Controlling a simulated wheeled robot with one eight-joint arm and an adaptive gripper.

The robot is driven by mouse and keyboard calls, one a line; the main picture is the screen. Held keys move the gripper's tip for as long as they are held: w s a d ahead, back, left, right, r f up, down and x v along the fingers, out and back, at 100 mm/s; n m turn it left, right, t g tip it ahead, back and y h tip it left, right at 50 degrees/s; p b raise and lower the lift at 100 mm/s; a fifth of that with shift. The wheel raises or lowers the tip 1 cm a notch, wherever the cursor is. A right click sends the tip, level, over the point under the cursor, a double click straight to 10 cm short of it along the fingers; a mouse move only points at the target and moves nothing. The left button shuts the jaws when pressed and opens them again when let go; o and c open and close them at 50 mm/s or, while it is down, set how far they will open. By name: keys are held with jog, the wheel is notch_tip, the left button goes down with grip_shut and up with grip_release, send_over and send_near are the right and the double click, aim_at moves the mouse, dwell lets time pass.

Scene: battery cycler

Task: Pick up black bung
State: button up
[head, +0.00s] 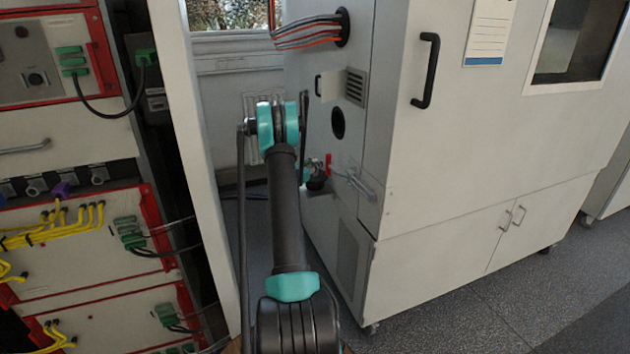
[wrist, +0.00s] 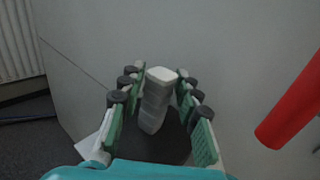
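In the wrist view, my gripper (wrist: 160,84) has its two green-padded fingers spread, one on each side of a pale grey stepped piece. I cannot tell whether the fingers touch this piece. A dark rounded shape (wrist: 172,150) shows below it, between the pads; it may be the black bung or part of my gripper. In the head view, a small dark rounded thing (head: 316,183) sits low beside the cabinet, below the red handle (head: 328,164). My gripper is mostly hidden there behind my arm.
The red handle also shows close on the right in the wrist view (wrist: 292,112). The big pale cabinet (head: 440,160) has a dark round opening (head: 338,122) and a cable bundle (head: 308,32) on its side. A red-framed rack (head: 75,185) with cables stands left. Open floor lies front right.

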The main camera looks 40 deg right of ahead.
grip_shut()
jog(key=shift+r, duration=0.15)
jog(key=shift+r, duration=0.55)
notch_tip(320, 180, up, 2)
jog(key=shift+r, duration=0.1)
jog(key=v, duration=1.7)
jog(key=r, duration=0.2)
jog(key=a+r, duration=0.1)
jog(key=r, duration=0.1)
jog(key=shift+s+r, duration=0.2)
jog(key=shift+r, duration=0.2)
